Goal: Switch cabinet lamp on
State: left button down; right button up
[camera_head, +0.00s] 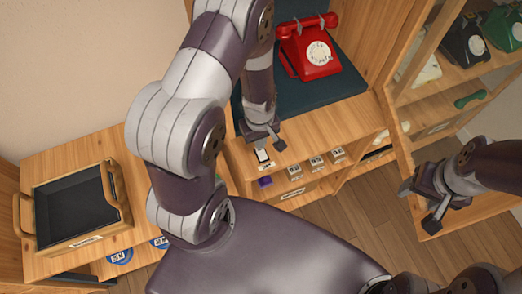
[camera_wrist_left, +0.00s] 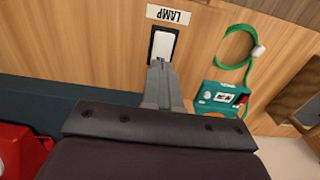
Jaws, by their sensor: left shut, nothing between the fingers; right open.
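The lamp switch is a white rocker in a dark frame on the cabinet's wooden ledge; it shows in the left wrist view (camera_wrist_left: 163,45) and in the head view (camera_head: 262,155). A white label reading LAMP (camera_wrist_left: 168,14) sits beside it. My left gripper (camera_head: 261,140) is shut and empty. In the left wrist view its fingertips (camera_wrist_left: 158,63) are at the near end of the switch and overlap its edge; I cannot tell whether they touch it. My right gripper (camera_head: 428,197) is open and empty, off to the right. No lamp is clearly identifiable.
A red dial phone (camera_head: 309,48) stands on a dark mat behind the left gripper. A black tray with wooden handles (camera_head: 82,207) is at the left. A glass-fronted door (camera_head: 402,135) stands open near my right gripper. A teal device (camera_wrist_left: 222,97) with a green cable lies beside the switch.

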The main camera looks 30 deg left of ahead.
pick_arm(q)
jog(key=shift+f+b, duration=0.65)
jog(key=shift+f, duration=0.25)
dwell(0.6)
notch_tip(320, 180, up, 7)
jog(key=p, duration=0.6)
jog(key=shift+p, duration=0.35)
